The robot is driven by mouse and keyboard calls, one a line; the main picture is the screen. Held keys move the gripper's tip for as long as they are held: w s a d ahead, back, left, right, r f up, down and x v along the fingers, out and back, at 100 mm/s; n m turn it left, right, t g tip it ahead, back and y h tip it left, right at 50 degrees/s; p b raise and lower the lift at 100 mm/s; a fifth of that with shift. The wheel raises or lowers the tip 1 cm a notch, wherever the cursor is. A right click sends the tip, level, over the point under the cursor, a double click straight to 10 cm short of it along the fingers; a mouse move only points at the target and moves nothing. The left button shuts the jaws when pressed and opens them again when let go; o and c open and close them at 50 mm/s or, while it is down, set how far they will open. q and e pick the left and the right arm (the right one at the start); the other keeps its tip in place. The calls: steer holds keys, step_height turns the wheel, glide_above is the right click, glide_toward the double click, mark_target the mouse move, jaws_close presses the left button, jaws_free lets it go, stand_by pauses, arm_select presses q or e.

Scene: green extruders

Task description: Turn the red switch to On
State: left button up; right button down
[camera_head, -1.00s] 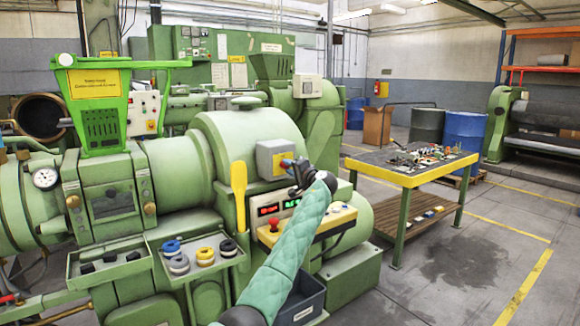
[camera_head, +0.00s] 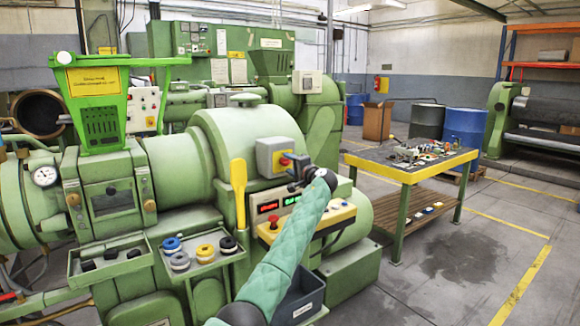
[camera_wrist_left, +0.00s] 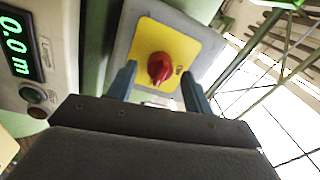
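The red switch (camera_head: 285,160) is a rotary knob on a yellow plate on a grey box (camera_head: 265,152), fixed to the green machine. In the left wrist view the red switch (camera_wrist_left: 160,68) sits in the middle of the yellow plate (camera_wrist_left: 190,47). A small dark label, seemingly "On", is to its right; the knob's exact setting is hard to tell. My left gripper (camera_head: 298,178) is in front of the box, just right of and below the switch. The left wrist view shows its blue-grey fingers (camera_wrist_left: 158,80) spread on both sides of the knob, with nothing gripped. My right gripper is out of view.
A panel with red and green displays (camera_head: 270,206) is below the box; a green readout (camera_wrist_left: 18,45) shows at left in the wrist view. A yellow paddle-shaped part (camera_head: 239,190) stands left of the box. A cluttered work table (camera_head: 410,178) stands to the right.

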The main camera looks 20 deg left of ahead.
arm_select(q)
steer(key=shift+s+d+f, duration=0.15)
steer(key=shift+s+d, duration=0.05)
steer(key=b+v, duration=0.1)
steer(key=v, duration=0.6)
steer(key=shift+b, duration=0.35)
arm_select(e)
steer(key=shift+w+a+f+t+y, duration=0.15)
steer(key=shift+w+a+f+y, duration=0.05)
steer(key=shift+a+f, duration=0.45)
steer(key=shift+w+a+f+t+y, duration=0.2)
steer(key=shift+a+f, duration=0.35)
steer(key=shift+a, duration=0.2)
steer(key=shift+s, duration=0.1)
